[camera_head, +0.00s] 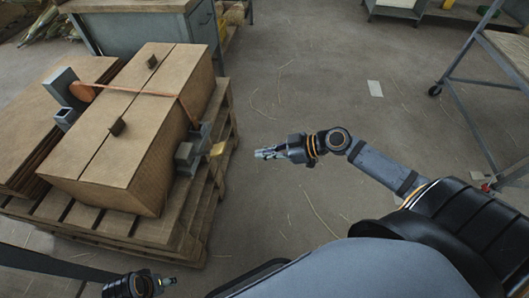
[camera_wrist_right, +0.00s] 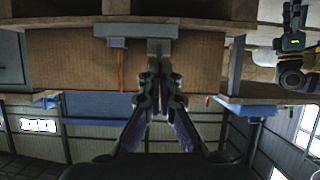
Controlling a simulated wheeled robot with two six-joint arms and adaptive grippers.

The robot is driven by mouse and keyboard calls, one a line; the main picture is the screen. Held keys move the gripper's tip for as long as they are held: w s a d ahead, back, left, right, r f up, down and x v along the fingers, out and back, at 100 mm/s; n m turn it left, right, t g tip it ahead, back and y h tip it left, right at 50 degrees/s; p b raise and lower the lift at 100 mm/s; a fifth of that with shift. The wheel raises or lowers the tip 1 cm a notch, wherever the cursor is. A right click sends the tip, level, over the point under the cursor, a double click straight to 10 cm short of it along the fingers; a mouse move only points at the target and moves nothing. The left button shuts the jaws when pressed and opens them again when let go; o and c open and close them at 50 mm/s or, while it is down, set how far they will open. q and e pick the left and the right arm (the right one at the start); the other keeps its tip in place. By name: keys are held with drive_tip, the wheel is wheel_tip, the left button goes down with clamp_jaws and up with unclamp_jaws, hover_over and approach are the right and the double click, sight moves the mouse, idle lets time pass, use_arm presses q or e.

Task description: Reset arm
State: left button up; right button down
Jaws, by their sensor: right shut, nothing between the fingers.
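My right arm reaches in from the lower right in the head view. Its gripper (camera_head: 268,153) hangs over bare floor, to the right of the loaded pallet and apart from it. In the right wrist view the two dark fingers (camera_wrist_right: 157,85) come together with nothing between them. My left gripper (camera_head: 163,283) shows only in part at the bottom left edge of the head view, below the pallet. Its fingers are too small there to tell open from shut.
A grey workbench (camera_head: 140,25) stands behind. A wheeled metal frame (camera_head: 455,85) stands at right. The floor between is open, with scattered straws.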

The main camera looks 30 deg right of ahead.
idle(0.5)
drive_tip(key=s+f+m+g+h, duration=0.25)
drive_tip(key=s+f, duration=0.35)
drive_tip(key=f, duration=0.3)
drive_tip(key=s+f+m+g+h, duration=0.2)
drive_tip(key=s+f+m+h, duration=0.25)
drive_tip(key=f, duration=0.35)
use_arm(q)
drive_tip(key=s+a+f+p, duration=0.1)
drive_tip(key=s+a+p, duration=0.1)
drive_tip(key=s+p, duration=0.7)
drive_tip(key=s+a+f+p, duration=0.1)
drive_tip(key=s+p, duration=0.7)
drive_tip(key=p, duration=0.9)
drive_tip(key=shift+s+a+f+y, duration=0.25)
drive_tip(key=shift+s+a+y, duration=0.15)
drive_tip(key=shift+a, duration=0.5)
use_arm(e)
drive_tip(key=s+d+f+m+g+h, duration=0.1)
drive_tip(key=s+d+f+m+h, duration=0.1)
drive_tip(key=s, duration=1)
drive_tip(key=s+d+f+m+h, duration=0.1)
drive_tip(key=s+d, duration=0.4)
drive_tip(key=s, duration=0.7)
wheel_tip(320, 180, down, 3)
drive_tip(key=shift+d+r+m+g+h, duration=0.1)
drive_tip(key=shift+d+m+g+h, duration=0.3)
drive_tip(key=shift+h, duration=0.2)
